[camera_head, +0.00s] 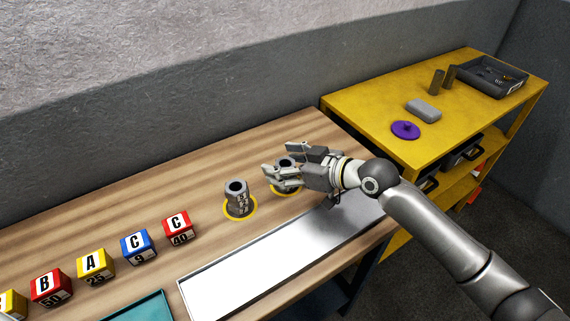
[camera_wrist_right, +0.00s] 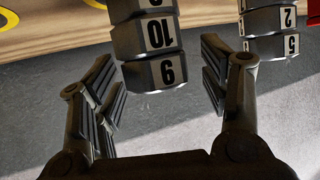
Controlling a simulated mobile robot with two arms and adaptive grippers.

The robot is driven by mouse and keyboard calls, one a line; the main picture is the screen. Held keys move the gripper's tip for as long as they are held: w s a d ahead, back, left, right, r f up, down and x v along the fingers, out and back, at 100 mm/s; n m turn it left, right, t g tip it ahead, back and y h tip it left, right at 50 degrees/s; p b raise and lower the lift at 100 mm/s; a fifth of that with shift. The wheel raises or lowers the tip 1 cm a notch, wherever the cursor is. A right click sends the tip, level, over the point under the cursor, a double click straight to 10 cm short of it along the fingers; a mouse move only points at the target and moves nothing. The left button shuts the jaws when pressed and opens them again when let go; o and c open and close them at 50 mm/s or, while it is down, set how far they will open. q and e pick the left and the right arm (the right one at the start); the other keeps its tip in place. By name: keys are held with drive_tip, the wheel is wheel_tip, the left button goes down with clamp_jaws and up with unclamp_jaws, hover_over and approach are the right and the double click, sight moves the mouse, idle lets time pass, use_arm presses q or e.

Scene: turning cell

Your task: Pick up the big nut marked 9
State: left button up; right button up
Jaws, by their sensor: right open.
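Two stacks of dark nuts stand on the wooden table: a left stack (camera_head: 239,199) in full view and a right stack (camera_head: 285,162) mostly hidden by my right gripper (camera_head: 276,164). In the right wrist view, the end nut reading 9 (camera_wrist_right: 155,72) has a nut reading 10 (camera_wrist_right: 147,37) against it. My right gripper (camera_wrist_right: 160,85) is open, its fingers on either side of the nut reading 9, with gaps showing. The other stack (camera_wrist_right: 268,32) shows 2 and 5. My left gripper is out of view.
A shiny metal tray (camera_head: 255,262) lies along the front of the table (camera_head: 90,216). The yellow bench (camera_head: 366,101) at right holds a purple lid (camera_head: 405,130) and a dark tray (camera_head: 491,77).

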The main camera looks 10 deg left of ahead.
drive_tip(key=c, duration=1.2)
drive_tip(key=shift+c, duration=0.3)
drive_tip(key=shift+r, duration=0.15)
